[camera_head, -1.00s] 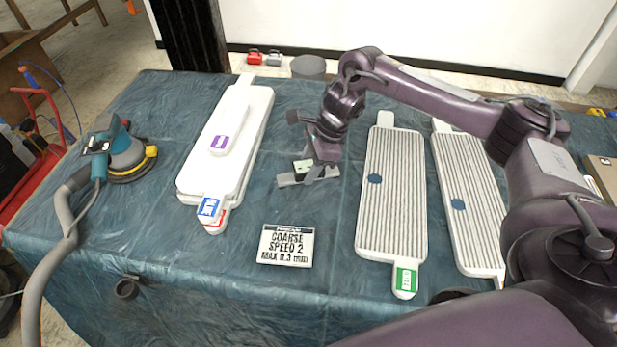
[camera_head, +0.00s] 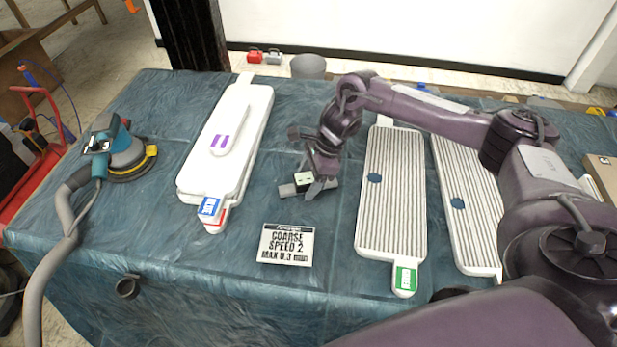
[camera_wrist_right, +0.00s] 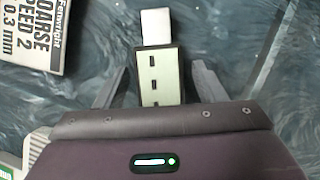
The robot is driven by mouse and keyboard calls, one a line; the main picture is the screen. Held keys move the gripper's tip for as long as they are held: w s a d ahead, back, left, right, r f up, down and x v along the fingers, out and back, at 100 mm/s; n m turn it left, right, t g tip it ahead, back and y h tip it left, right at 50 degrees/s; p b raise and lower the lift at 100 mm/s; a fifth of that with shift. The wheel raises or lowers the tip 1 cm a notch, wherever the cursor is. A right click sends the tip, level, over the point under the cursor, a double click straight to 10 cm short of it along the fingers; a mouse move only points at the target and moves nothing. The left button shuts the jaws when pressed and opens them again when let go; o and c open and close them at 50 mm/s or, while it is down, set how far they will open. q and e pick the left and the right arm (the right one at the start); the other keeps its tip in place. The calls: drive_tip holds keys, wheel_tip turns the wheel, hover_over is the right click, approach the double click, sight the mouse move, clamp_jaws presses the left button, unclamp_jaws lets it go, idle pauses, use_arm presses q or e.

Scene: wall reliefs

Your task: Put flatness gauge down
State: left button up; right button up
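The flatness gauge (camera_head: 304,180) is a small block with a pale green top face, dark sides and a light grey end piece. It appears to rest on the blue-green sheet in the middle of the table. In the right wrist view the gauge (camera_wrist_right: 160,75) lies between the fingers of my right gripper (camera_wrist_right: 160,82), which stand apart with a gap on each side. In the head view the right gripper (camera_head: 318,186) is low over the gauge and hides part of it. My left gripper is in neither view.
A "COARSE SPEED 2" card (camera_head: 286,245) lies in front of the gauge. White stacked panels (camera_head: 228,145) lie left, ribbed panels (camera_head: 392,200) and (camera_head: 470,205) right. A sander (camera_head: 125,158) with a hose sits at far left.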

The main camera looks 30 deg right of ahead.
drive_tip(key=shift+r, duration=0.1)
drive_tip(key=shift+r, duration=0.2)
drive_tip(key=v, duration=1.1)
drive_tip(key=shift+r+b, duration=0.4)
drive_tip(key=shift+b, duration=0.05)
drive_tip(key=shift+d, duration=0.15)
